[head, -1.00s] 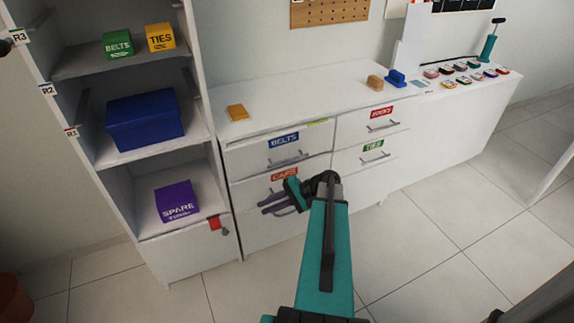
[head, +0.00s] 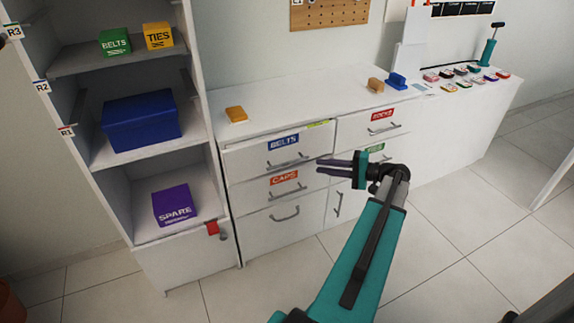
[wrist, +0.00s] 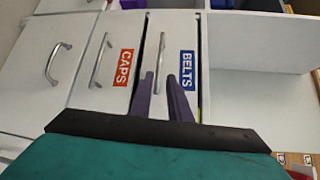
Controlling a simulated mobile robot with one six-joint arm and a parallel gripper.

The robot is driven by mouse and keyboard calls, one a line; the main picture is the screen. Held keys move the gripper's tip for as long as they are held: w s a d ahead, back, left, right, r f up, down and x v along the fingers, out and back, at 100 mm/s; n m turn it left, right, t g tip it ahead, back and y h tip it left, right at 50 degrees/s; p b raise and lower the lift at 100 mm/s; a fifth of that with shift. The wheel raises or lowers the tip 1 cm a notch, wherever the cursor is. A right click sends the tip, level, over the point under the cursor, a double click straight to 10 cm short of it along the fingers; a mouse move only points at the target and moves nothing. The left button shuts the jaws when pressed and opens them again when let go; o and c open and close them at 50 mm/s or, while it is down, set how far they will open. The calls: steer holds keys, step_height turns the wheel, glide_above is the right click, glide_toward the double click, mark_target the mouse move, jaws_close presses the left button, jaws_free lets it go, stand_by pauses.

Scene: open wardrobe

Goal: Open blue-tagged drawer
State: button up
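The blue-tagged drawer (head: 250,160) is the top left drawer of the white dresser, with a blue BELTS label (head: 283,142) and a grey bar handle (head: 288,162). Its handle also shows in the wrist view (wrist: 160,60), with the blue label to its right. My gripper (head: 319,166) has two purple fingers, apart and empty, pointing left in front of the dresser, to the right of that handle. In the wrist view the fingertips (wrist: 160,78) point toward the handle, which appears between them. I cannot tell the remaining distance. A yellow-green strip (head: 318,124) shows at the drawer's top edge.
The red-tagged CAPS drawer (head: 255,188) is just below. The red-tagged drawer (head: 382,116) and the partly covered green-tagged drawer (head: 374,148) are to the right. An open shelf unit (head: 175,235) stands at left. An orange block (head: 236,114) lies on the dresser top. Floor in front is clear.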

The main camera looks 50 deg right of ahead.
mark_target(288, 163)
steer(key=shift+w, duration=0.1)
steer(key=x, duration=1.3)
steer(key=shift+w+a, duration=0.25)
steer(key=shift+w, duration=0.05)
jaws_close()
